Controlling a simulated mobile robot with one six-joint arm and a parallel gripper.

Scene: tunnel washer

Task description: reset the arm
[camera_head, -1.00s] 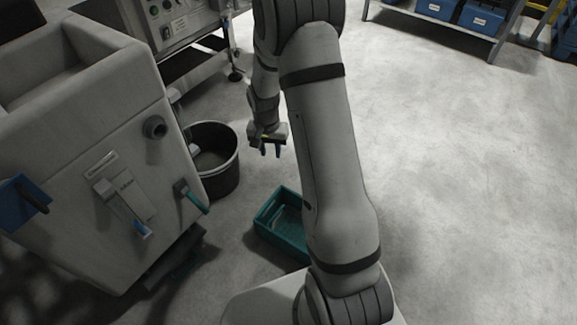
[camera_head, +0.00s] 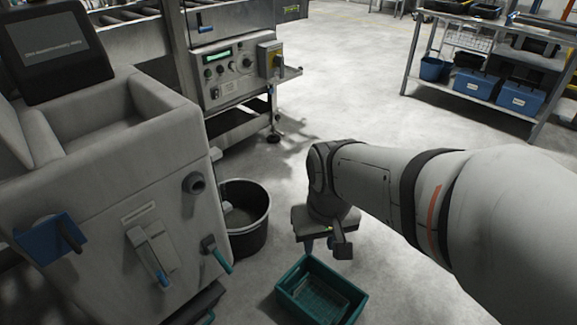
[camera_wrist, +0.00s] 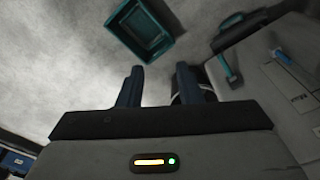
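My arm reaches in from the right in the head view, bent, with my gripper (camera_head: 321,244) hanging at its end, fingers pointing down. In the wrist view my gripper (camera_wrist: 160,85) shows two dark fingers standing apart with nothing between them. The gripper is open and empty. It is above the floor, near the teal crate (camera_head: 282,290) and to the right of the black bucket (camera_head: 248,240). The teal crate also shows in the wrist view (camera_wrist: 117,24), beyond the fingertips.
A grey machine housing (camera_head: 115,225) with handles and a teal lever (camera_head: 216,254) stands at the left. A control panel (camera_head: 225,70) is behind it. A metal shelf (camera_head: 470,98) with blue bins (camera_head: 520,97) stands at the back right. The floor between is clear.

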